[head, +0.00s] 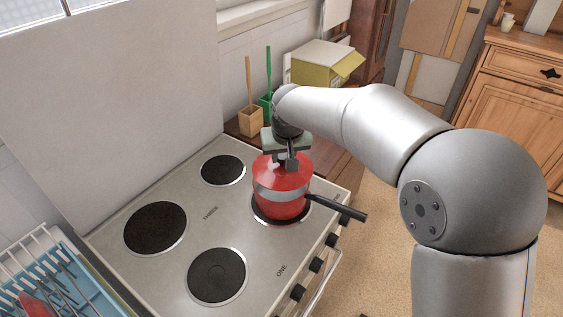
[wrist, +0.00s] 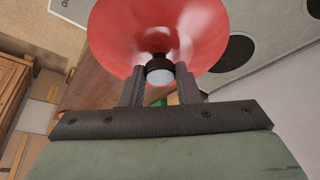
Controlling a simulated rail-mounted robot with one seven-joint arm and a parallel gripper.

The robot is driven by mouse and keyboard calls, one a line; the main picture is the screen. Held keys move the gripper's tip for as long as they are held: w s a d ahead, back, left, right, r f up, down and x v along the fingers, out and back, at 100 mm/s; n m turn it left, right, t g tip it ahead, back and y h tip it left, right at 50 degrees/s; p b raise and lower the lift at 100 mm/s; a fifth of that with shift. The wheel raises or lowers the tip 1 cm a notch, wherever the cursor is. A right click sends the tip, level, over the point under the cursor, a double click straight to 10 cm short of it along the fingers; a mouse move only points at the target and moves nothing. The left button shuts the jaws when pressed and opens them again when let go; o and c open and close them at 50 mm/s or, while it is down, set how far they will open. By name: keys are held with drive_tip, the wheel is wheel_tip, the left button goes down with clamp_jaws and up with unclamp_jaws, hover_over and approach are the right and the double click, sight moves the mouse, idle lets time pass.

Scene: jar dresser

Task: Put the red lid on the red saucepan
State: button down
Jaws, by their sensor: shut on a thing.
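My gripper (head: 291,159) points down over the stove and is shut on the dark knob of the red lid (head: 272,172). In the wrist view the lid (wrist: 150,28) fills the top middle, with its knob (wrist: 158,68) between the two fingers. The red saucepan (head: 281,209) stands on a burner of the stove, its black handle pointing right. The lid is directly above the saucepan, with a pale band between their red parts. I cannot tell whether the lid touches the rim. The saucepan's inside is hidden.
The stove (head: 180,268) has several dark burners; the other visible ones are bare. A dish rack (head: 60,265) stands at lower left. Behind the stove are a wooden holder (head: 250,121), a green holder (head: 264,101) and a yellow-green box (head: 322,66).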

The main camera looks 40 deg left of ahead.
sight(282, 166)
drive_tip(key=f, duration=0.3)
drive_tip(key=shift+a+f+p, duration=0.2)
drive_tip(key=shift+a+p, duration=0.1)
drive_tip(key=shift+a, duration=0.05)
drive_tip(key=shift+f, duration=0.15)
drive_tip(key=shift+f, duration=0.15)
drive_tip(key=shift+f+b, duration=0.4)
drive_tip(key=shift+b, duration=0.15)
drive_tip(key=c, duration=1.1)
unclamp_jaws()
